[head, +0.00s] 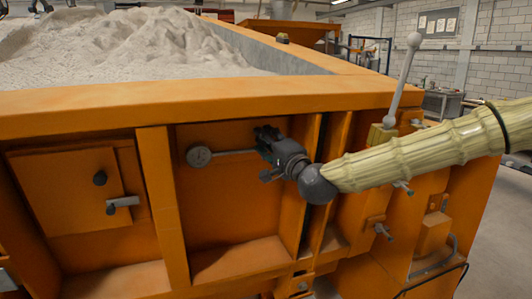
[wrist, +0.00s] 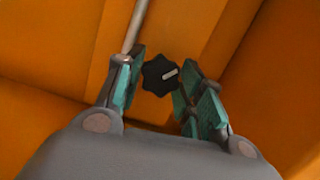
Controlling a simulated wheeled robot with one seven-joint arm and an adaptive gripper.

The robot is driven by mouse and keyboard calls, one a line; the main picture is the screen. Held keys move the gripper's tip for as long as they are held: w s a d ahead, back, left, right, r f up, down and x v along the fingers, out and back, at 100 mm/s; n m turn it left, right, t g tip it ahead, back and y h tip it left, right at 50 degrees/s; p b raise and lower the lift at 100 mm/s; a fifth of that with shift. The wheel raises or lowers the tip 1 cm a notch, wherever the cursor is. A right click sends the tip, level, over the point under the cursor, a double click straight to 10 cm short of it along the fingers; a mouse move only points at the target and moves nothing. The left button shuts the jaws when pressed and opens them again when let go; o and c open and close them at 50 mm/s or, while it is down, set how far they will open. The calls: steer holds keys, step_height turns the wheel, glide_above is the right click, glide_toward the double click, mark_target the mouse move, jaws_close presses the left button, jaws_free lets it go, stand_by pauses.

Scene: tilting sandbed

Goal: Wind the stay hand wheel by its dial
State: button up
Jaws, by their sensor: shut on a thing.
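The stay hand wheel (wrist: 160,75) is a black lobed knob with a white pointer line, which points up and to the right in the wrist view. My gripper (wrist: 163,80) has its green-padded fingers on either side of it and is shut on it. In the head view my gripper (head: 268,138) is against the orange side panel and hides the wheel. The round grey dial (head: 199,156) is to the left of my gripper, at the end of a thin pale rod. Its markings are too small to read.
The orange sandbed wall (head: 200,98) overhangs the panel, with pale sand (head: 130,45) above. Upright ribs (head: 162,200) flank the recess. A hatch with a latch (head: 122,201) is at left. A tall lever (head: 405,75) stands at right, close behind my arm.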

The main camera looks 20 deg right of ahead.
steer(key=shift+f+m+b, duration=0.1)
steer(key=shift+m+b, duration=0.4)
steer(key=shift+b, duration=0.05)
steer(key=o, duration=1)
steer(key=shift+d, duration=0.1)
steer(key=v, duration=1.2)
